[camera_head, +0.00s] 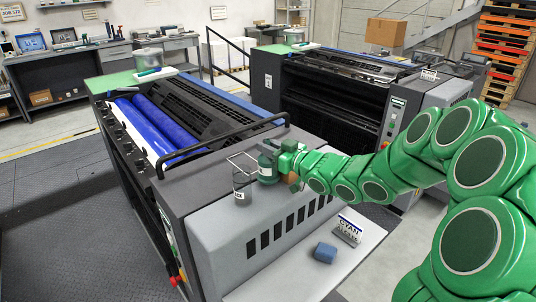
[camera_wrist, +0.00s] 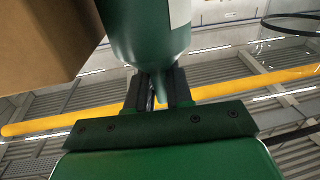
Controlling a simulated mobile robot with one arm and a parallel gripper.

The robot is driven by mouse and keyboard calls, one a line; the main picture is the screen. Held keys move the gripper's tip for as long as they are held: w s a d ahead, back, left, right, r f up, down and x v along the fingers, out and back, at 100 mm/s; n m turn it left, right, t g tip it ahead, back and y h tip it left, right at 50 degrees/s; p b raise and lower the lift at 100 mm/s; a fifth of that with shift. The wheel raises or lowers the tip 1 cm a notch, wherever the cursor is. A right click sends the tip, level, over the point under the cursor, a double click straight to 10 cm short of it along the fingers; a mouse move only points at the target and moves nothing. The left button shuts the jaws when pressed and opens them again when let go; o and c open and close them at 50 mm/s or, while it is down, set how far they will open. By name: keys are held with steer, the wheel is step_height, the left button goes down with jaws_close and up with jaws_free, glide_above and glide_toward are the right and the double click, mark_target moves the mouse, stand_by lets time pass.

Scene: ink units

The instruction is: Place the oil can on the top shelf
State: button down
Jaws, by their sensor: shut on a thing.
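The oil can (camera_head: 266,169) is dark green with a pale label. It is upright at the end of my green arm, above or on the grey top of the near press; I cannot tell whether it touches. My gripper (camera_head: 284,158) is shut on it from the right. In the wrist view the can (camera_wrist: 150,30) fills the top centre, its tapered part between the dark fingers (camera_wrist: 158,90). No place plainly marked as the top shelf shows; a pale ledge (camera_head: 268,286) runs along the press's front.
A grey labelled cup (camera_head: 241,190) stands close left of the can, near a wire frame. A brown box (camera_wrist: 40,40) is at the wrist view's upper left. A black rail (camera_head: 215,142) crosses behind.

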steer(key=shift+s+d+r, duration=1.1)
steer(key=shift+s+r, duration=2.3)
steer(key=shift+r, duration=0.75)
steer(key=shift+s+d+r, duration=1.05)
steer(key=shift+s+r, duration=2.3)
steer(key=shift+r, duration=0.8)
steer(key=shift+s+d+n+g+y, duration=1.65)
steer(key=shift+s+n+g, duration=0.55)
steer(key=shift+s+g, duration=1.55)
step_height(320, 180, down, 40)
steer(key=s, duration=0.1)
steer(key=shift+f+t, duration=0.25)
steer(key=shift+t, duration=0.1)
steer(key=shift+d+f, duration=0.1)
